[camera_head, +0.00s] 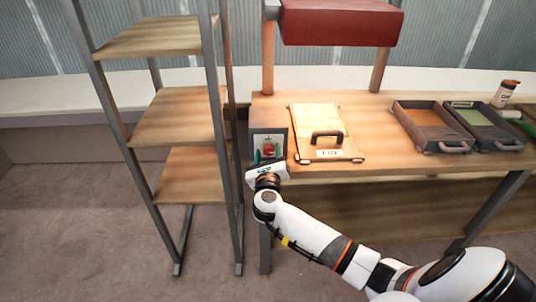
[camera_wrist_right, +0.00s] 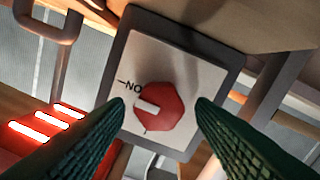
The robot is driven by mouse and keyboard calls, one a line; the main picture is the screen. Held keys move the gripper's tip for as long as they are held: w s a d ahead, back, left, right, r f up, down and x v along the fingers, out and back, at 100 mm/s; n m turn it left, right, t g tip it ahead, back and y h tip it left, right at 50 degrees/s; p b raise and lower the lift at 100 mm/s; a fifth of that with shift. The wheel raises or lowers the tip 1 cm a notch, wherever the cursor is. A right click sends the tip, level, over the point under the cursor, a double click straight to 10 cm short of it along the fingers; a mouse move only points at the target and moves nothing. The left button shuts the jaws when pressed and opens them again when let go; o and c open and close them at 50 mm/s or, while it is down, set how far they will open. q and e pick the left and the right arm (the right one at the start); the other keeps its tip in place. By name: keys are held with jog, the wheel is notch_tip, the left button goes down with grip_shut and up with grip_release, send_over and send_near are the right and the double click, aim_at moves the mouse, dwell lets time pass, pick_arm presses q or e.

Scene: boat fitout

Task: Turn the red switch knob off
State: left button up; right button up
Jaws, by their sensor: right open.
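The red switch knob (camera_wrist_right: 160,107) sits on a pale plate with a grey frame (camera_wrist_right: 185,32). In the right wrist view the plate is tilted, and a white bar on the knob points toward the left side, below the letters "NO". In the head view the knob (camera_head: 268,149) is on the switch box (camera_head: 258,143) at the front left corner of the workbench. My right gripper (camera_wrist_right: 160,108) is open, its green fingers on either side of the knob in the picture. I cannot tell whether they touch it. My left gripper is not in view.
A lidded box (camera_head: 318,118) with a black handle stands on the workbench beside the switch. Two trays, orange (camera_head: 432,117) and green (camera_head: 484,115), sit farther right. A wooden shelf rack (camera_head: 178,117) stands close on the left. A red hood (camera_head: 340,22) hangs above.

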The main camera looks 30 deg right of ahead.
jog(key=shift+c, duration=0.3)
jog(key=c, duration=0.9)
jog(key=shift+r+n+p, duration=0.1)
jog(key=shift+n+p, duration=0.7)
jog(key=shift+p, duration=0.25)
jog(key=n+p, duration=0.3)
jog(key=shift+a, duration=0.1)
jog(key=n+p, duration=0.3)
jog(key=n, duration=0.1)
jog(key=n+p, duration=0.1)
jog(key=n, duration=0.2)
jog(key=shift+f+p, duration=0.25)
jog(key=shift+p, duration=0.1)
jog(key=n+p, duration=0.2)
jog(key=n, duration=0.2)
jog(key=shift+f+t, duration=0.1)
jog(key=shift+t, duration=0.2)
jog(key=shift+f+n+y+p, duration=0.15)
jog(key=shift+n+y+p, duration=0.3)
jog(key=shift+n, duration=0.95)
